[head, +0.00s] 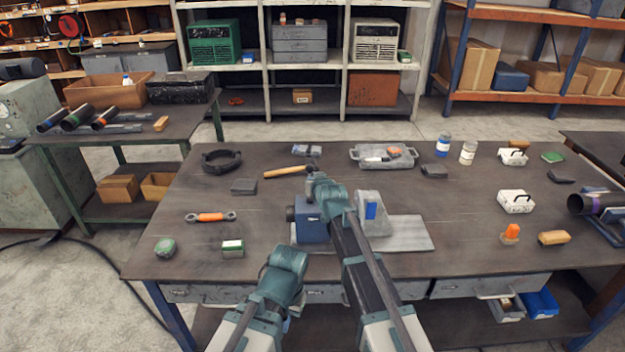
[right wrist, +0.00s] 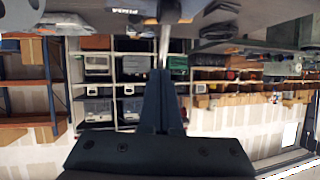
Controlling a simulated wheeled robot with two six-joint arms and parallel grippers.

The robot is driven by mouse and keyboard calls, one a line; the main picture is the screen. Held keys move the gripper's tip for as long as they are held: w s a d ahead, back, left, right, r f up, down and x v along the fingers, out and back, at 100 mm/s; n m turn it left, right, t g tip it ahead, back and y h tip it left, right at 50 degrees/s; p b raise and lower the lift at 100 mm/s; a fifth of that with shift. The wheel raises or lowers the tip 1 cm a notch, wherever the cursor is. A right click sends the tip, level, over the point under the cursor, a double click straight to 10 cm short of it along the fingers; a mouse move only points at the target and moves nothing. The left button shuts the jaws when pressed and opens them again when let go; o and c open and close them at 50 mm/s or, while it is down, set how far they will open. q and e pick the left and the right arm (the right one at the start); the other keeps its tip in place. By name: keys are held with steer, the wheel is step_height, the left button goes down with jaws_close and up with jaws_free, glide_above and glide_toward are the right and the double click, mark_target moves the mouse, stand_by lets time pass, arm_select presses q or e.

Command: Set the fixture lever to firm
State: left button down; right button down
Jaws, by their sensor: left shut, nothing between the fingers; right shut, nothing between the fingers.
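The fixture on the table has a blue block (head: 312,226) with a dark round end on its left. A grey upright part with a blue patch (head: 371,212) stands to its right on a grey plate (head: 408,235). My right arm crosses in front of the fixture. My right gripper (right wrist: 165,75) is shut and empty; a thin metal rod (right wrist: 165,42) shows just beyond its fingertips, and I cannot tell whether they touch. I cannot make out the lever's setting. My left gripper (head: 287,260) is low, in front of the table's near edge, its fingers mostly hidden by its wrist.
An orange-handled wrench (head: 211,217) and a green-white box (head: 233,248) are at left. Jars and small boxes stand at right. The table's front right centre is clear.

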steer(key=shift+w, duration=0.15)
stand_by(0.5)
steer(key=shift+r, duration=0.15)
steer(key=shift+s+r, duration=0.1)
steer(key=shift+s, duration=0.15)
steer(key=r+p+v, duration=0.1)
steer(key=p+v, duration=0.6)
steer(key=v, duration=0.6)
steer(key=shift+d, duration=0.15)
